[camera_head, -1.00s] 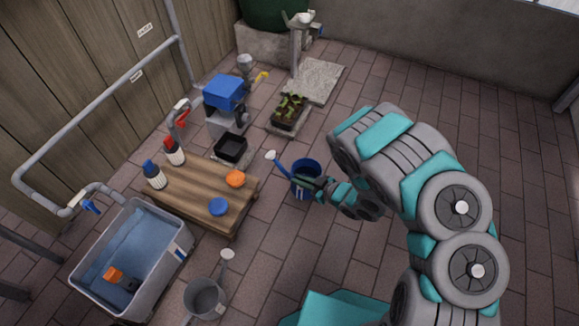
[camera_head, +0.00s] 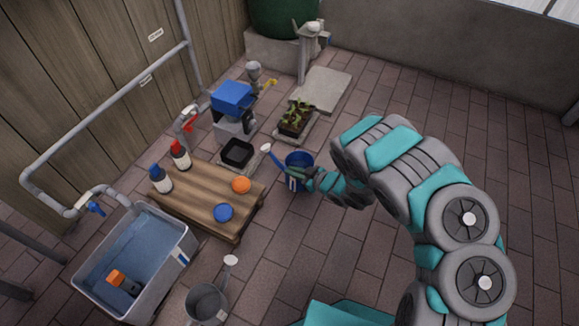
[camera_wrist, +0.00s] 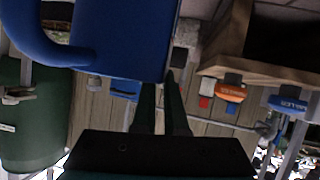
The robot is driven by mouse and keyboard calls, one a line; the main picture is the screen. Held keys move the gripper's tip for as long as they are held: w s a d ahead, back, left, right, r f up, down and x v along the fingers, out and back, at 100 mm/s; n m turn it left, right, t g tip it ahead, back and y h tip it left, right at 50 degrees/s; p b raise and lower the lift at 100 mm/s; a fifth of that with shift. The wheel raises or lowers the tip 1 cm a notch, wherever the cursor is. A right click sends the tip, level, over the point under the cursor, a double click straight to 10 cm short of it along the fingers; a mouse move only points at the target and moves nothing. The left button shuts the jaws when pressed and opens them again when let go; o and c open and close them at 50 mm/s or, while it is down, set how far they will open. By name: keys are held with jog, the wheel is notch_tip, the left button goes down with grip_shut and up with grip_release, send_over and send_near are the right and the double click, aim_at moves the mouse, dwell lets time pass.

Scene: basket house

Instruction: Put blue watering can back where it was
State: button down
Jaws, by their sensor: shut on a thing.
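The blue watering can (camera_head: 297,160) has a spout with a white rose pointing up and to the left. My gripper (camera_head: 309,173) is shut on the can at its near right side, and my arm reaches in from the right. The can hangs over or just above the paving; I cannot tell the exact gap. In the wrist view the can (camera_wrist: 125,35) fills the top, with its curved blue tube at the left, and my fingers (camera_wrist: 162,105) reach up to it. The exact grip spot is partly hidden.
A low wooden table (camera_head: 200,192) bears bottles and orange and blue lids. A water basin (camera_head: 135,262) and a grey watering can (camera_head: 206,302) stand at the front left. A black tray (camera_head: 237,152), a blue-topped machine (camera_head: 233,105) and a planter (camera_head: 296,118) lie behind. Paving at right is clear.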

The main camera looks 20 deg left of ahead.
aim_at(287, 164)
jog(key=w+a, duration=0.2)
jog(key=w, duration=0.1)
jog(key=w+a, duration=0.1)
jog(key=shift+w+a+f, duration=0.1)
jog(key=shift+w+f, duration=0.1)
jog(key=shift+w, duration=0.15)
jog(key=shift+f+b, duration=0.6)
jog(key=shift+f, duration=1.3)
jog(key=c, duration=1)
grip_release()
jog(key=shift+o, duration=0.2)
jog(key=p+v, duration=0.1)
jog(key=v, duration=1.1)
